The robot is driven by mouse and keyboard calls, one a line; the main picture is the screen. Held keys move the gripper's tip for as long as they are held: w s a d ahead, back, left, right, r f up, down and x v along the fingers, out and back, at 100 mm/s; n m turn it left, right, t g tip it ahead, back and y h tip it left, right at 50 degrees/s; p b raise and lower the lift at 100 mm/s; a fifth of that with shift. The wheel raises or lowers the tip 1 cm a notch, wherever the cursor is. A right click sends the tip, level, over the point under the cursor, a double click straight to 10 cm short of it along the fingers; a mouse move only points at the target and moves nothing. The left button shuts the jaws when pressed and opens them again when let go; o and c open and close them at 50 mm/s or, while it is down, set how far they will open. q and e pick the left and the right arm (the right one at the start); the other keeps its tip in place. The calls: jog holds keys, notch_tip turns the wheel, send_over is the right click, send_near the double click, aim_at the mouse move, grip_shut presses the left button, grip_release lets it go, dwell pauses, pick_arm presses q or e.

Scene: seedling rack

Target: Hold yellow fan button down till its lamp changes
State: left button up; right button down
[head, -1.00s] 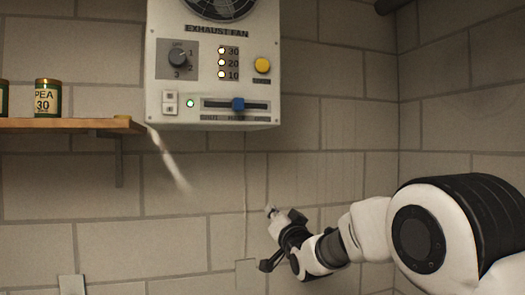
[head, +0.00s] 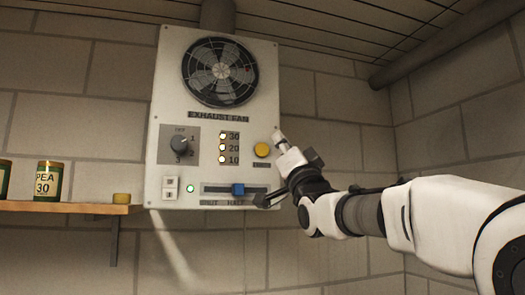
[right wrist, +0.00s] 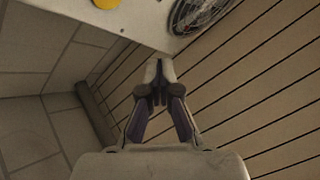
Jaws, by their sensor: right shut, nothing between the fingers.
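The yellow fan button (head: 262,150) sits on the right side of the white exhaust fan panel (head: 175,90). It also shows at the top edge of the right wrist view (right wrist: 106,3). Three lamps (head: 223,147) marked 30, 20 and 10 are lit pale yellow-white to its left. A small green lamp (head: 190,188) glows lower on the panel. My right gripper (head: 277,136) is shut and empty, its tip just right of and slightly above the button, seemingly apart from it. Its closed fingers show in the right wrist view (right wrist: 157,82). My left gripper is not in view.
The panel carries a dial (head: 180,144), a blue slider knob (head: 238,189), a white switch (head: 170,187) and the round fan grille (head: 219,72). A wooden shelf (head: 90,208) with a PEA 30 can (head: 48,180) stands at left. A pipe (head: 440,45) runs along the ceiling corner.

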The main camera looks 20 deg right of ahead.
aim_at(268, 150)
jog(key=w+p, duration=0.8)
jog(key=shift+w+a, duration=0.15)
jog(key=shift+w, duration=0.15)
jog(key=shift+w, duration=0.1)
dwell(1.0)
jog(key=shift+w, duration=0.35)
